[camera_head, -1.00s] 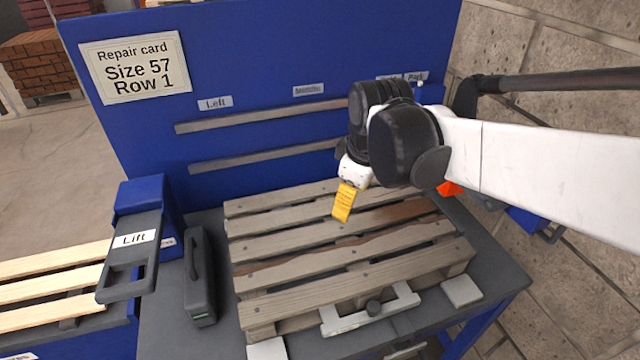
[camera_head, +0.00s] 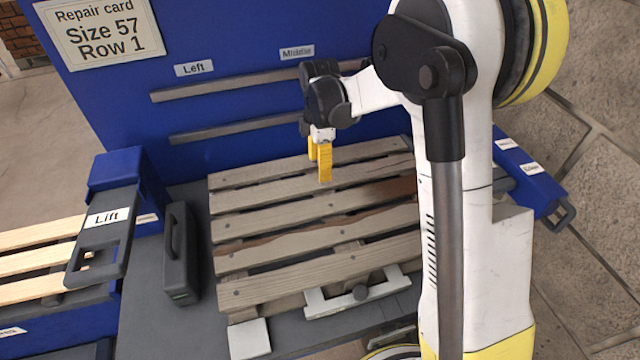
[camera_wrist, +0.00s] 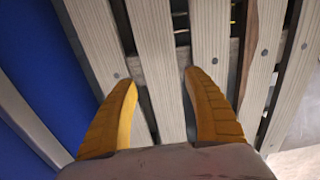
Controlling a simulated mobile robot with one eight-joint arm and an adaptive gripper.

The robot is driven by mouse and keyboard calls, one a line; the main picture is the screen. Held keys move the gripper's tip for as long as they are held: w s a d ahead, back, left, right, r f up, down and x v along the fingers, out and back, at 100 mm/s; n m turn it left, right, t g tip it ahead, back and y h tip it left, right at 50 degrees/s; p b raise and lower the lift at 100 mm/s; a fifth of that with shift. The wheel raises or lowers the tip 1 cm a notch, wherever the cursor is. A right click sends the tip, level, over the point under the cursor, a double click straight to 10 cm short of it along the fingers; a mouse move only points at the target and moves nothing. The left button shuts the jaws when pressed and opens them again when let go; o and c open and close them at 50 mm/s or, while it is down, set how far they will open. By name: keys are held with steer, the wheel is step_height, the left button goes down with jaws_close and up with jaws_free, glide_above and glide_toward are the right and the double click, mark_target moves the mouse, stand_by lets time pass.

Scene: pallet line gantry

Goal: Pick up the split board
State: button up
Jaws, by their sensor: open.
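A weathered wooden pallet (camera_head: 245,292) lies on the dark bench, with several grey boards running left to right. One board near the front (camera_head: 300,243) has a wavy, torn brown edge and looks like the split board; it also shows right of centre in the wrist view (camera_wrist: 262,45). My gripper (camera_head: 322,172) has yellow fingers and is above the rear boards, behind the split board. In the wrist view, my open, empty gripper (camera_wrist: 160,82) spans one of the rear boards (camera_wrist: 155,50). My arm hides the pallet's right end.
A blue back panel (camera_head: 250,60) with two rails stands behind the pallet. A dark case (camera_head: 180,255) and a lever marked Lift (camera_head: 105,235) are at left. A light clamp bar (camera_head: 350,298) sits at the pallet's front. A repair card (camera_head: 105,32) reads Size 57, Row 1.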

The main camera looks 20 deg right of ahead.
step_height(320, 180, down, 5)
steer(key=shift+d+f+b, duration=0.1)
steer(key=shift+f+b, duration=0.05)
steer(key=shift+b, duration=1.1)
steer(key=shift+s, duration=0.1)
steer(key=c, duration=1)
